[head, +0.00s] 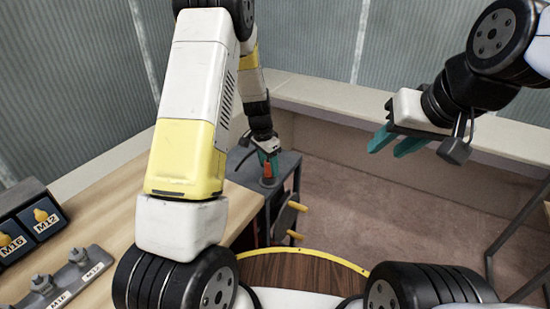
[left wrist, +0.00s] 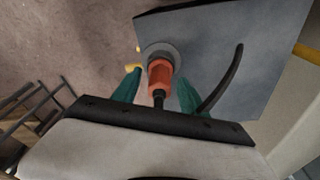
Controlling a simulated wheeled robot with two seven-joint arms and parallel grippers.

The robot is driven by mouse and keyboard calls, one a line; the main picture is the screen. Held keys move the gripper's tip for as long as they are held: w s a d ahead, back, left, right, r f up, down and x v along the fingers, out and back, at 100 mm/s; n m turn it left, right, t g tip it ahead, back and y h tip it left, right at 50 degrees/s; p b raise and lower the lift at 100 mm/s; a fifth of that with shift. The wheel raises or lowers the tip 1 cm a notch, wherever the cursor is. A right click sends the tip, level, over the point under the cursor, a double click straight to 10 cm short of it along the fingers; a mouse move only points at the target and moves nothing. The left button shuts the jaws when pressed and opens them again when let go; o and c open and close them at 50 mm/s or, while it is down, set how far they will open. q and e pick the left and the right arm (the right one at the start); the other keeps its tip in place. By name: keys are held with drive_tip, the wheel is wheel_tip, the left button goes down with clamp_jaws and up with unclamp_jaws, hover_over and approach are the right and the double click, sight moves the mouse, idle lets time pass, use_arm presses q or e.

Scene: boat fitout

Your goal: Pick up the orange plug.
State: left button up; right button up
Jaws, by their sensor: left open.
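The orange plug (left wrist: 158,77) stands in a round grey socket (left wrist: 160,50) on a grey panel, with a black stem on its near end. In the head view the plug (head: 267,168) shows as a small orange piece at my left gripper (head: 268,158). In the left wrist view my left gripper (left wrist: 158,88) is open, with one teal finger on each side of the plug. I cannot tell whether the fingers touch it. My right gripper (head: 398,142) is open and empty, raised at the right with its teal fingers apart.
The plug's grey stand (head: 283,180) has yellow handles (head: 297,206) on its side. Carpeted floor (head: 370,210) lies open to the right.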

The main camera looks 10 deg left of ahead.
use_arm(q)
drive_tip(key=shift+c, duration=0.2)
clamp_jaws()
drive_tip(key=shift+r, duration=0.1)
